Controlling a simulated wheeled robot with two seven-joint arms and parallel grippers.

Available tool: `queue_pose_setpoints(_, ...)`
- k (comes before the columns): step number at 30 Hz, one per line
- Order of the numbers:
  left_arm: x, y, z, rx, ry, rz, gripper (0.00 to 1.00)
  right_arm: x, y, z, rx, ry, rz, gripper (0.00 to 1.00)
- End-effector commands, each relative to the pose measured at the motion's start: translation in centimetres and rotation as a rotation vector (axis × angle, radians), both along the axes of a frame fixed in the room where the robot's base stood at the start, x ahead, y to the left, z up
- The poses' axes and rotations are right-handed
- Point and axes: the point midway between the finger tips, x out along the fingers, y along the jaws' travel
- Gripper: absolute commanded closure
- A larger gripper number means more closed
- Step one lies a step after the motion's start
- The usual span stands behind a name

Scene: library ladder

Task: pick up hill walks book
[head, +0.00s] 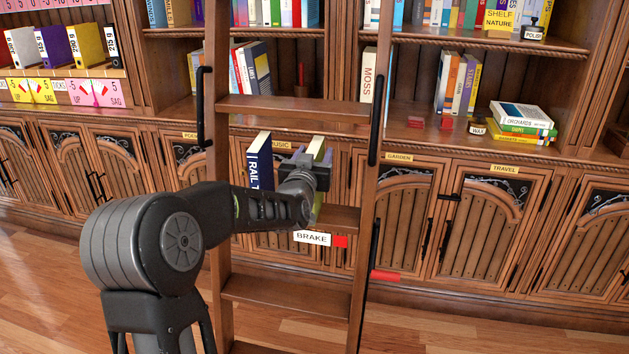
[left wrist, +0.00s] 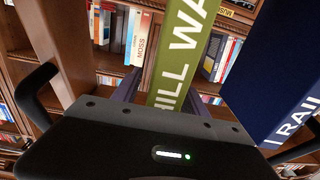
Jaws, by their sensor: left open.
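The green hill walks book (head: 317,149) stands upright on a ladder step, partly hidden behind my left gripper (head: 308,163) in the head view. In the left wrist view the green spine (left wrist: 188,50) shows white letters "HILL WA" right in front of my gripper. The left gripper is open.
The wooden ladder has side rails (head: 366,190), steps (head: 290,108) and black handles (head: 377,120) close around the arm. A "BRAKE" label (head: 312,237) and a red piece (head: 340,241) sit below the book. Bookshelves and cupboards (head: 490,215) stand behind.

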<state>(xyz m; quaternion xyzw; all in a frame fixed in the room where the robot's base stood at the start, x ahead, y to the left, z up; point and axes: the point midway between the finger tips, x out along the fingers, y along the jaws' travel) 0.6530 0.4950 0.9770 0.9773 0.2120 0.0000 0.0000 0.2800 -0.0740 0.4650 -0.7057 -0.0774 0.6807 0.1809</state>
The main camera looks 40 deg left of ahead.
Motion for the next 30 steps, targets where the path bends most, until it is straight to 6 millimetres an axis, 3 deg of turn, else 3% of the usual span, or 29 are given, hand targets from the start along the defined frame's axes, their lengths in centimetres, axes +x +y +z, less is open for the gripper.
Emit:
queue_pose_setpoints(11, -0.02, -0.02, 0.00, 0.000, 0.000, 0.000, 0.51, 0.00, 0.00, 0.00, 0.000, 0.000, 0.000, 0.58)
queue_pose_setpoints(30, -0.02, -0.02, -0.01, 0.000, 0.000, 0.000, 1.00, 0.01, 0.00, 0.00, 0.000, 0.000, 0.000, 0.58)
